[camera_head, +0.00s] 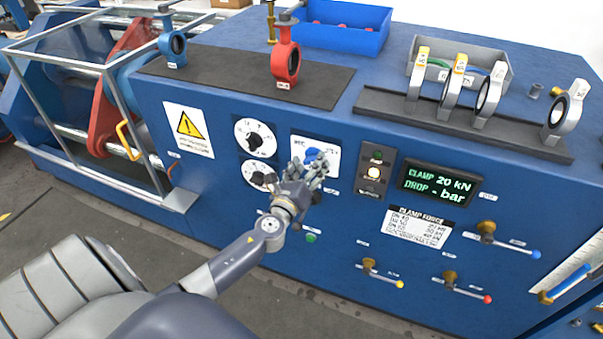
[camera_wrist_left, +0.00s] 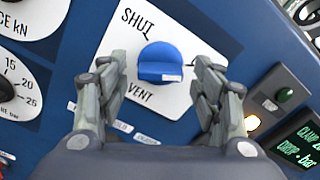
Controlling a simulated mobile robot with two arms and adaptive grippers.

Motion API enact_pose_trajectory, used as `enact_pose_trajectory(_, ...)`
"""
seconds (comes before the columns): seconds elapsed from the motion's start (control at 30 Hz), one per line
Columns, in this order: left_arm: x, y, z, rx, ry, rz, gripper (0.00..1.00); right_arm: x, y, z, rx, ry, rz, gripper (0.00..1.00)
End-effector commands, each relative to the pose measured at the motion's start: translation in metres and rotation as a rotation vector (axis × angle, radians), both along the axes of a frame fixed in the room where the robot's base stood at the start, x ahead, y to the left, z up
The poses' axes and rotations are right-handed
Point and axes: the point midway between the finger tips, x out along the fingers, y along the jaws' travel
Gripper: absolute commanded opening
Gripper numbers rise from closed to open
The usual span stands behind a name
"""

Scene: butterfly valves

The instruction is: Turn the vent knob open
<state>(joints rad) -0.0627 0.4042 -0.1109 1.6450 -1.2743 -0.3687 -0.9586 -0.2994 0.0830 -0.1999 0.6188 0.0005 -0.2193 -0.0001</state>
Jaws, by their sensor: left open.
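The blue vent knob (camera_wrist_left: 160,60) sits on a white plate (camera_wrist_left: 128,38) marked SHUT at the top and VENT below. Its grip bar lies roughly level in the left wrist view, with a small pale mark at its lower right. In the head view the knob (camera_head: 311,153) shows just beyond my left gripper (camera_head: 309,171), which partly covers the plate. My left gripper is open, with one finger on each side of the knob in the left wrist view (camera_wrist_left: 163,88). I see gaps between both fingers and the knob. My right gripper is not in view.
Two round gauges (camera_head: 255,138) lie left of the knob. A lit button panel (camera_head: 374,172) and a green display (camera_head: 438,183) lie right of it. Several lever valves (camera_head: 486,232) stick out lower right. Butterfly valves (camera_head: 285,63) stand on the bench top.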

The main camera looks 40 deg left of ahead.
Motion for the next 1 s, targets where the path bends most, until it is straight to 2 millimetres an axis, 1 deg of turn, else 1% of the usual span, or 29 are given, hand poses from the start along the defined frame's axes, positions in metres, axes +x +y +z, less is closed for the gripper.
enact_pose_trajectory(0.17,-0.026,-0.006,-0.002,0.0,0.003,-0.001,0.6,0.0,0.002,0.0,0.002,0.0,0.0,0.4)
enact_pose_trajectory(0.4,-0.071,-0.017,-0.002,-0.001,0.004,0.0,0.6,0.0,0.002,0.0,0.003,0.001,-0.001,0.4)
enact_pose_trajectory(0.6,-0.098,-0.023,-0.001,0.0,0.002,0.0,0.6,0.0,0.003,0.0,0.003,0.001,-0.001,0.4)
enact_pose_trajectory(0.8,-0.11,-0.027,0.0,0.001,0.001,0.0,0.6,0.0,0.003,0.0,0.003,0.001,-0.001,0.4)
enact_pose_trajectory(1.0,-0.111,-0.027,0.0,0.001,0.001,0.0,0.6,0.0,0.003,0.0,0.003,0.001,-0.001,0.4)
